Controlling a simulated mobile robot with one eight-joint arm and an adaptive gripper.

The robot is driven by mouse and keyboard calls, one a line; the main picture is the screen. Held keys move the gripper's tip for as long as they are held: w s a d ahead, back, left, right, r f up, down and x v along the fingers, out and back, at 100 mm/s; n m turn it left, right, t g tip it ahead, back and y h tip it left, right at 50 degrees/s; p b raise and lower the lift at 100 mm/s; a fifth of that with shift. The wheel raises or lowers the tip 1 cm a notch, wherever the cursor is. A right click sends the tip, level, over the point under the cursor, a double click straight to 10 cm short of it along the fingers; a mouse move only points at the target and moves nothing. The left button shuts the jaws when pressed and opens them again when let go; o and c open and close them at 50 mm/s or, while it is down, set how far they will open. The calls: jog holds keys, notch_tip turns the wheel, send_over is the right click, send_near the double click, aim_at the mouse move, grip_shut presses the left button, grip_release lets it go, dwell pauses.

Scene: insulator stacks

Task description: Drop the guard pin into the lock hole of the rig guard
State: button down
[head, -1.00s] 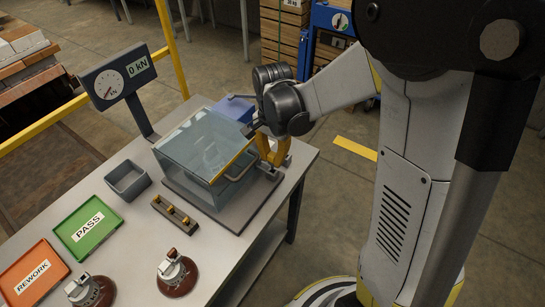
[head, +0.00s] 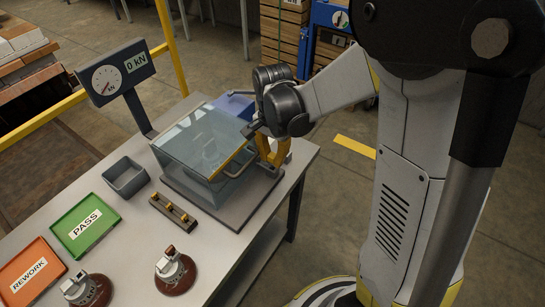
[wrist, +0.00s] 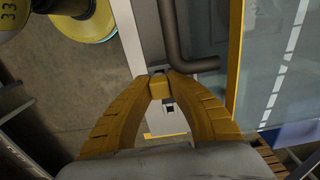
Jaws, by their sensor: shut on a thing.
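The rig guard (head: 205,140) is a clear box with a yellow edge, closed on its grey base on the table. My gripper (head: 270,158) is at its right front corner, beside the guard's bent handle (head: 238,163). In the wrist view my gripper (wrist: 160,82) has its two yellow fingers closed together on a small yellow block, which I take as the guard pin's head (wrist: 160,88). The pin's shaft cannot be made out. A small pale bracket with a dark square opening (wrist: 168,108) shows just beside it; I cannot tell whether this is the lock hole. The guard's handle (wrist: 178,45) is close by.
A grey bin (head: 126,177), a rack with yellow-topped pieces (head: 174,213), green PASS tray (head: 84,226), orange REWORK tray (head: 30,270) and two brown insulators (head: 175,270) occupy the table's left and front. A blue bin (head: 236,105) lies behind.

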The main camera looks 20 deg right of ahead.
aim_at(273, 155)
jog(key=shift+f+b, duration=0.9)
jog(key=shift+f, duration=0.3)
jog(key=c, duration=1.3)
grip_release()
jog(key=shift+c, duration=0.2)
jog(key=shift+r, duration=0.15)
notch_tip(273, 155, up, 12)
jog(key=shift+f, duration=0.1)
jog(key=s+r+n+t, duration=0.3)
jog(key=s+n+t, duration=0.4)
jog(key=s+n, duration=0.3)
jog(key=s, duration=0.2)
jog(key=shift+s+n, duration=0.35)
jog(key=shift+n, duration=0.05)
